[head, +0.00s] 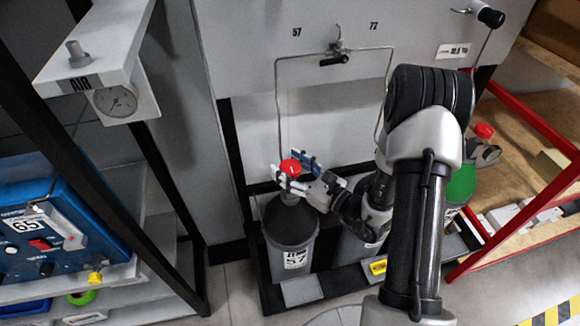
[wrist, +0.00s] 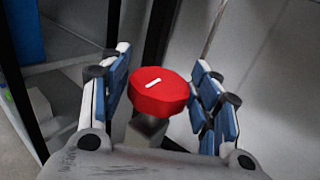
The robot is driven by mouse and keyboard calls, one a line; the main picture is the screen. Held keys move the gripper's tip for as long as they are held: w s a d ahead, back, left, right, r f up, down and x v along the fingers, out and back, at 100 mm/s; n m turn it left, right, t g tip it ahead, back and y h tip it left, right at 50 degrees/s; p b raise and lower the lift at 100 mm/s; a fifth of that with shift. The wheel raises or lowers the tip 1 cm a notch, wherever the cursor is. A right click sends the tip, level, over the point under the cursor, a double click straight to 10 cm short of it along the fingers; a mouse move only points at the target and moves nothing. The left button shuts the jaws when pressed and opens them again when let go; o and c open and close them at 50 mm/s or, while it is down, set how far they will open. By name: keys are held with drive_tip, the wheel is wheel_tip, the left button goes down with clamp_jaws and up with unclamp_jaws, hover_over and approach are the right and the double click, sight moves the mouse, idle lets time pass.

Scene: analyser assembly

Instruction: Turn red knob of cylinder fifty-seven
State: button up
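The red knob (head: 290,167) sits on top of the grey cylinder marked 57 (head: 290,232), which stands upright in the rack. In the wrist view the red knob (wrist: 159,92) is round with a white mark on its top. My gripper (head: 293,173) is at the knob, with one finger on each side of it. In the wrist view my gripper (wrist: 160,95) is open, with a visible gap between each blue-padded finger and the knob. A second grey cylinder (head: 352,248) stands to the right, partly hidden by my arm.
Thin pipes (head: 277,105) run up from the cylinders to a small valve (head: 337,56) under the labels 57 and 72. A green cylinder (head: 461,184) with a red cap stands by a red frame at right. A gauge (head: 116,101) and a blue box (head: 45,235) are at left.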

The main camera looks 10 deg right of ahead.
drive_tip(key=c, duration=0.8)
drive_tip(key=shift+o, duration=0.2)
drive_tip(key=shift+n+g+y, duration=0.4)
drive_tip(key=shift+y, duration=0.1)
drive_tip(key=n+g+y, duration=0.2)
drive_tip(key=g+y, duration=0.1)
drive_tip(key=shift+n, duration=0.4)
drive_tip(key=n+g+y, duration=0.1)
drive_tip(key=n+g, duration=0.1)
drive_tip(key=g, duration=0.2)
drive_tip(key=n+g+y, duration=0.2)
drive_tip(key=n+g, duration=0.1)
drive_tip(key=shift+f+g+y, duration=0.15)
drive_tip(key=shift+g+y, duration=0.15)
drive_tip(key=shift+g, duration=0.1)
drive_tip(key=n+g, duration=0.2)
drive_tip(key=g, duration=0.1)
drive_tip(key=shift+s+n+g, duration=0.1)
drive_tip(key=shift+n+g, duration=0.3)
drive_tip(key=shift+n+g+p, duration=1.2)
drive_tip(key=shift+n+g, duration=0.1)
drive_tip(key=shift+g, duration=0.8)
